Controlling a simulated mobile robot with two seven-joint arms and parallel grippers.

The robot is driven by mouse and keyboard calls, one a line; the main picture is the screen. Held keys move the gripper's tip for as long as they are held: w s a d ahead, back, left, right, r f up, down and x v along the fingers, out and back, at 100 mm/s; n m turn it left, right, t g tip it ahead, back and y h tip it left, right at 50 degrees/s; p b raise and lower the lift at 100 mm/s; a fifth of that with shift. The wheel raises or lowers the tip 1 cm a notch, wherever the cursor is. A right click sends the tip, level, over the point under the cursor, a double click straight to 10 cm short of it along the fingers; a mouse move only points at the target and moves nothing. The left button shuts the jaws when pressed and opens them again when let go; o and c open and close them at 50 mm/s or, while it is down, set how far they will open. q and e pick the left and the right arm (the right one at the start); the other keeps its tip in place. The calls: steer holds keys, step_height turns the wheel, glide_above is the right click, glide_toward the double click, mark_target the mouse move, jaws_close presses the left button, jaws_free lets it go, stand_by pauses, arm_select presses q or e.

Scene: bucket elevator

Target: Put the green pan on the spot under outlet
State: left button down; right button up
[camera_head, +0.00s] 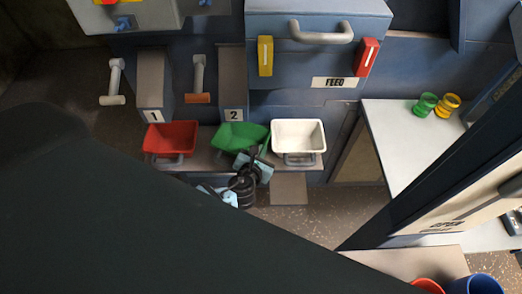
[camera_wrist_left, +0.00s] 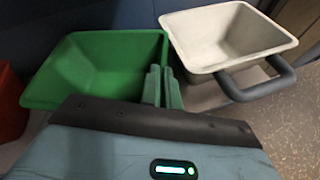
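The green pan (camera_head: 238,132) sits on a ledge below the chute marked 2 (camera_head: 233,85). It is turned a little compared with the pans beside it. In the left wrist view the empty green pan (camera_wrist_left: 95,68) fills the left half. My left gripper (camera_head: 256,158) is at its front right corner. My right gripper is not in view. I cannot tell which bare patch is the spot under the outlet.
A red pan (camera_head: 171,139) stands left of the green one, below the chute marked 1 (camera_head: 152,85). A white pan (camera_head: 298,135) stands close on the right. A flat pad (camera_head: 289,189) lies below it. A white table (camera_head: 390,130) holds green and yellow cups (camera_head: 426,104).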

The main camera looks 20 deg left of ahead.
arm_select(q)
steer(key=c, duration=1.6)
jaws_free()
steer(key=shift+c, duration=0.2)
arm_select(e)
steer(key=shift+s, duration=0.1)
